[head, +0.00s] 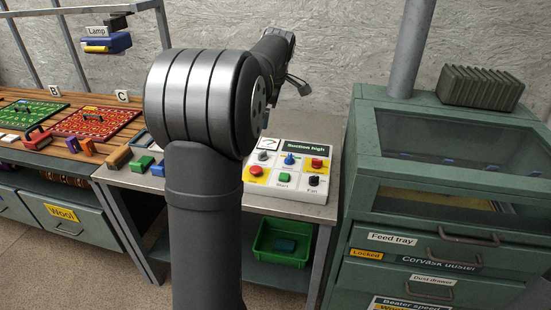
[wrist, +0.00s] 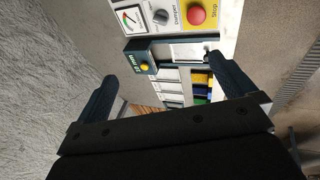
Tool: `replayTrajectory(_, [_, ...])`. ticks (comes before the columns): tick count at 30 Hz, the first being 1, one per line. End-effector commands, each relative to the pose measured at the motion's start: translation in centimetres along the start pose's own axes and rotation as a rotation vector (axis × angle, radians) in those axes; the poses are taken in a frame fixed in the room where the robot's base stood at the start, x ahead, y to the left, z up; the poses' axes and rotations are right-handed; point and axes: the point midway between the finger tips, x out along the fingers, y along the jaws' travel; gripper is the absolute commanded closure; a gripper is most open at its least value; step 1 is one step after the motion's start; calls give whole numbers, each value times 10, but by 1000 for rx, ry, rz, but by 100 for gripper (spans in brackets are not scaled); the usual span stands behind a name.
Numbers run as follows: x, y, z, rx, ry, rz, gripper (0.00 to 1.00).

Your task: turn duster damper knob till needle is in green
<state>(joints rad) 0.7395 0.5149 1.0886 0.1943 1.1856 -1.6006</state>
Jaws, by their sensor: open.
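In the wrist view a grey damper knob (wrist: 161,17) sits on a white panel at the top edge. Its pointer direction is too small to read. Left of it is a gauge (wrist: 130,19) with coloured marks and a dark needle; I cannot tell which zone the needle is in. My gripper (wrist: 163,88) is open and empty, its two fingers wide apart, below the knob in the picture and not touching it. In the head view my gripper (head: 295,87) shows only partly beyond my arm, near the back wall.
A red Stop button (wrist: 197,13) is right of the knob. A dark box with a yellow button (wrist: 144,67) stands below it. In the head view a button panel (head: 300,190) reads "Suction high". A green duster cabinet (head: 360,140) stands right; a green bin (head: 282,257) is below.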

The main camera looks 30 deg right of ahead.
Motion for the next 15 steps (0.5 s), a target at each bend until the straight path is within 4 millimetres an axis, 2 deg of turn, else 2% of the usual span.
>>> replayTrajectory(6, [0, 0, 0, 0, 0, 0, 0])
replayTrajectory(11, [2, 0, -1, 35, -7, -3, 31])
replayTrajectory(15, [10, 0, -6, 186, -35, -9, 59])
